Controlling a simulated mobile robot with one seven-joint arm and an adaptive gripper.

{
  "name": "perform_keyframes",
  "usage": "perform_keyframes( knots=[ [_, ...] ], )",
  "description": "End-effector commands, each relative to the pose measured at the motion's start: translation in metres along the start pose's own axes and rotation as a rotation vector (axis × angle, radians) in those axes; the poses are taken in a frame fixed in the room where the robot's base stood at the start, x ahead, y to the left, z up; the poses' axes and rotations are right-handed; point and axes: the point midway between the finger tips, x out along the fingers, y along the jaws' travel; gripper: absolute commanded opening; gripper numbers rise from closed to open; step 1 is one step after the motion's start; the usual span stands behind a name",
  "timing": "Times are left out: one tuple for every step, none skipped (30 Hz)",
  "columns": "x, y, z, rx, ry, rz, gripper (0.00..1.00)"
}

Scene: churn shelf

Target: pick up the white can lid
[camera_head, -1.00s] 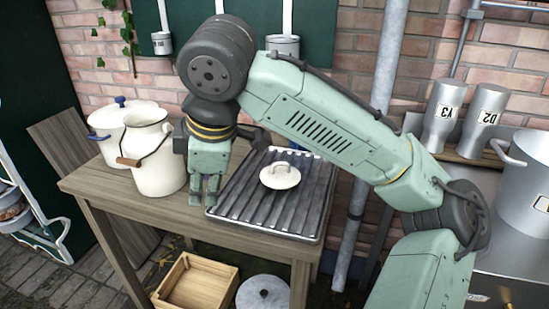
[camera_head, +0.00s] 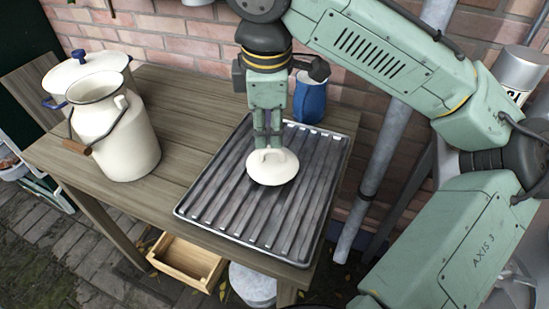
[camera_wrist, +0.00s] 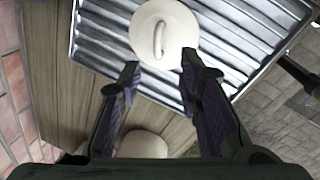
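The white can lid (camera_head: 272,168) is round and cream-white with a loop handle on top. It lies on the ribbed metal tray (camera_head: 222,206) on the wooden table. In the wrist view the lid (camera_wrist: 164,30) lies just beyond my fingertips, its handle upright in the picture. My gripper (camera_head: 267,143) points down over the far side of the lid in the head view. Its two fingers (camera_wrist: 160,70) are apart with nothing between them in the wrist view. Whether a fingertip touches the lid cannot be told.
A white milk can (camera_head: 117,133) with a wire handle stands on the table (camera_head: 178,150) at left. A white pot (camera_head: 82,68) is behind it. A blue vessel (camera_head: 310,97) stands close behind my gripper, by the wall. A wooden crate (camera_head: 187,262) sits below.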

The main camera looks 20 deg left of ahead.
Motion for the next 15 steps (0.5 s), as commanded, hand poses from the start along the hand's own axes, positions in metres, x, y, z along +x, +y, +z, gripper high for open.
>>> perform_keyframes(
  knots=[
    [0.008,0.0,0.0,0.0,0.0,-0.002,0.32],
    [0.011,0.0,0.0,0.0,-0.001,-0.002,0.32],
    [0.015,0.0,0.0,0.0,0.0,0.0,0.32],
    [0.017,0.0,0.0,0.001,0.0,0.0,0.32],
    [0.019,0.0,0.0,0.0,0.0,0.0,0.32],
    [0.021,0.0,0.0,0.0,0.0,-0.001,0.32],
    [0.023,0.0,0.0,0.0,0.0,-0.001,0.32],
    [0.025,0.0,0.0,0.0,0.0,-0.001,0.32],
    [0.03,0.001,-0.001,0.0,0.0,-0.001,0.32],
    [0.034,0.001,-0.001,0.0,-0.001,-0.001,0.32],
    [0.038,0.001,-0.002,0.0,-0.001,-0.002,0.32],
    [0.045,0.002,-0.002,0.0,-0.001,-0.002,0.32],
    [0.05,0.002,-0.003,0.0,-0.001,-0.002,0.32],
    [0.054,0.002,-0.003,-0.001,0.0,-0.001,0.32],
    [0.061,0.002,-0.003,-0.001,0.0,-0.002,0.32]
  ],
)
